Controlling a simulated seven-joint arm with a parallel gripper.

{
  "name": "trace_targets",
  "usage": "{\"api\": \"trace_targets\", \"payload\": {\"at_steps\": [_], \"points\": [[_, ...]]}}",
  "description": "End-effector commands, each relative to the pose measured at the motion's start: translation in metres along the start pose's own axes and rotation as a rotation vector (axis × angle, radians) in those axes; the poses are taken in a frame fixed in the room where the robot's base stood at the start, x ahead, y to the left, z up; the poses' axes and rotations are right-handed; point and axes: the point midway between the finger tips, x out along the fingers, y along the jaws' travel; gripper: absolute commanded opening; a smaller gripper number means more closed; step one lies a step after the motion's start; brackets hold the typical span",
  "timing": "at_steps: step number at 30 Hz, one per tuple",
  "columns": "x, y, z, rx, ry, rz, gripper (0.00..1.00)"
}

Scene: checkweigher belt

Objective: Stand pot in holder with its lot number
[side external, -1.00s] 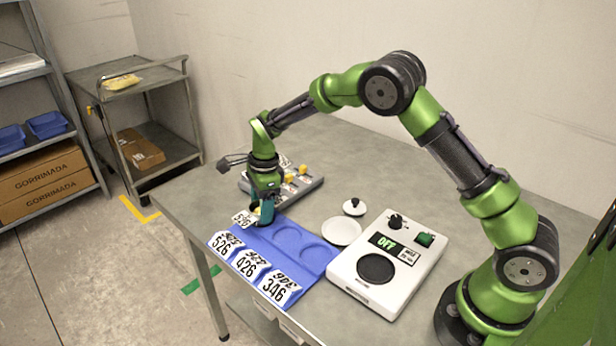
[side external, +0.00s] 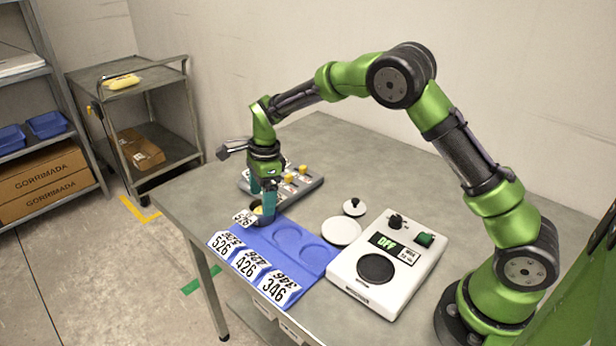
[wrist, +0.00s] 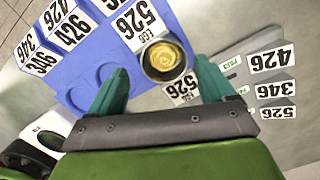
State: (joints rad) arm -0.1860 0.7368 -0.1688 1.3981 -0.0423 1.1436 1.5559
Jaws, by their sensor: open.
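A dark-rimmed pot (wrist: 151,70) with yellow contents stands upright at the end recess of the blue holder (wrist: 88,62), beside the holder's label 526 (wrist: 139,22). A white tag reading 526 (wrist: 184,90) is on the pot's side. The pot looks seated, but its base is hidden. My gripper (wrist: 161,76) is open, with one teal finger on each side of the pot and a gap visible. In the side view, the blue holder (side external: 316,263) has two empty recesses by labels 426 and 346, and my gripper (side external: 262,207) is around the pot.
A grey rack (side external: 312,188) with yellow-topped parts and number labels is behind my gripper. A white plate (side external: 341,231), a small lid with a black knob (side external: 354,207) and a white scale (side external: 387,270) reading OFF are to the right. The back of the table is clear.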

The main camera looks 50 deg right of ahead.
Motion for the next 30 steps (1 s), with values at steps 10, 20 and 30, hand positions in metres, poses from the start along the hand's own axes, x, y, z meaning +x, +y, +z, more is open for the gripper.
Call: {"api": "trace_targets", "payload": {"at_steps": [10, 20, 30], "points": [[-0.072, -0.001, 0.001, -0.001, -0.001, -0.003, 0.82], [-0.117, 0.013, -0.007, -0.106, -0.036, -0.037, 0.82], [-0.207, 0.115, -0.049, -0.759, -0.102, -0.29, 0.82]]}}
